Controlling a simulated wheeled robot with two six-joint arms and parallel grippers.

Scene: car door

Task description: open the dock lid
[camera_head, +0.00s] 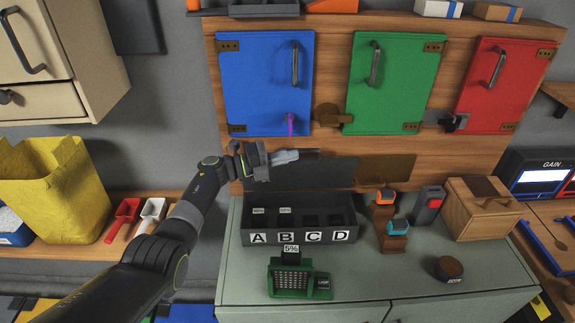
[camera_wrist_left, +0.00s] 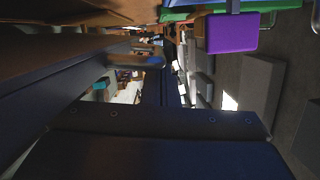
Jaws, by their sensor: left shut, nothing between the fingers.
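The dock (camera_head: 298,238) is a dark box on the grey-green counter, with slots labelled A, B, C and D. Its slots show from above. A dark panel (camera_head: 315,174), which looks like its lid, stands raised behind the slots against the wooden board. My left gripper (camera_head: 297,155) is shut and empty at the panel's top edge, pointing right. I cannot tell whether it touches the panel. In the left wrist view, dark surfaces fill much of the picture and the dock cannot be clearly made out. My right gripper is not in view.
Blue (camera_head: 265,85), green (camera_head: 392,85) and red (camera_head: 503,85) doors hang above. A purple latch (camera_head: 291,124) is just above my left gripper and also shows in the left wrist view (camera_wrist_left: 232,33). A green device (camera_head: 292,280) stands before the dock; a wooden box (camera_head: 480,208) stands right.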

